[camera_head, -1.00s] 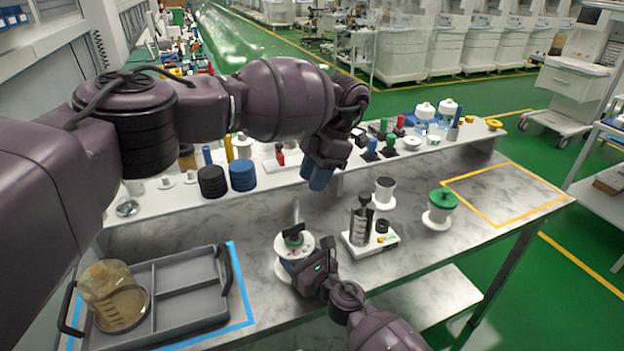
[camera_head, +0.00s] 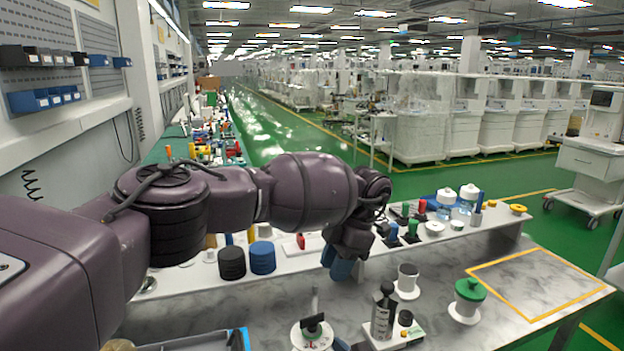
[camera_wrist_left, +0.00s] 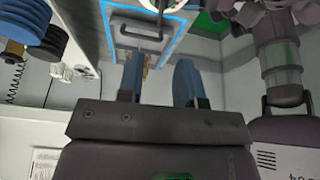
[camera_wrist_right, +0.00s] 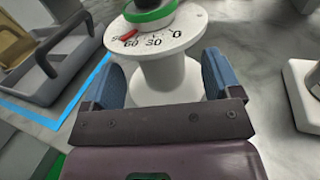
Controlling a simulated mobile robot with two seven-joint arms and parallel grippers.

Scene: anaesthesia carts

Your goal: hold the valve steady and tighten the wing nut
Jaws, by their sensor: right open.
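The valve (camera_head: 311,338) is a white spool-shaped body with a numbered dial and a green ring, standing upright near the bottom of the head view. A black winged piece (camera_head: 313,323), which looks like the wing nut, sits on top. In the right wrist view the valve (camera_wrist_right: 165,78) stands between the blue fingers of my right gripper (camera_wrist_right: 161,80), which is open; I cannot see contact. My left gripper (camera_head: 342,268) points down above and behind the valve. In the left wrist view its fingers (camera_wrist_left: 160,80) are apart with nothing between them.
A grey tray (camera_wrist_right: 50,88) lies left of the valve within blue tape. Right of it stand a black-and-white device (camera_head: 382,318), a white spool (camera_head: 407,281) and a green-topped spool (camera_head: 467,300). A raised shelf (camera_head: 205,276) with small parts runs behind. The yellow-taped area (camera_head: 540,280) is empty.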

